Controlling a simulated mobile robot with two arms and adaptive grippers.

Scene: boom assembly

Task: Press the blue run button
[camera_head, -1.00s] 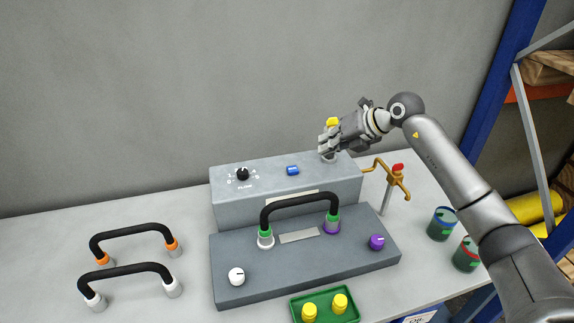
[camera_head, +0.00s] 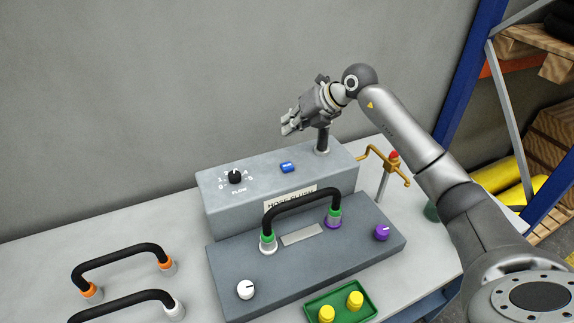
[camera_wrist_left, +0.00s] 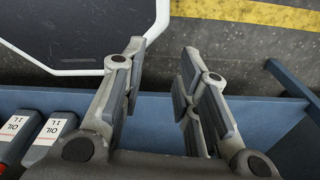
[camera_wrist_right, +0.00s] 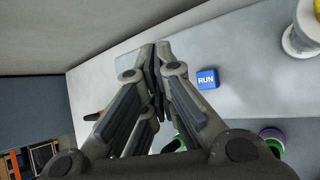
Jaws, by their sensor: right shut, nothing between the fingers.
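The blue run button (camera_head: 287,167) sits on top of the grey pump box (camera_head: 222,213), right of the black flow knob (camera_head: 235,177). In the right wrist view the button (camera_wrist_right: 207,79) reads "RUN" and lies just right of the fingertips. My right gripper (camera_head: 288,128) is shut and empty, in the air above and behind the button, apart from it; its shut fingers also show in the right wrist view (camera_wrist_right: 158,55). My left gripper (camera_wrist_left: 163,62) is open and empty in the left wrist view, away from the button.
A black post (camera_head: 322,139) stands on the box right of the button. A black hose (camera_head: 300,202) arches over the front plate. A brown valve with a red top (camera_head: 393,155) stands at the right. Two loose hoses lie at the left. A green tray (camera_head: 320,304) holds yellow caps.

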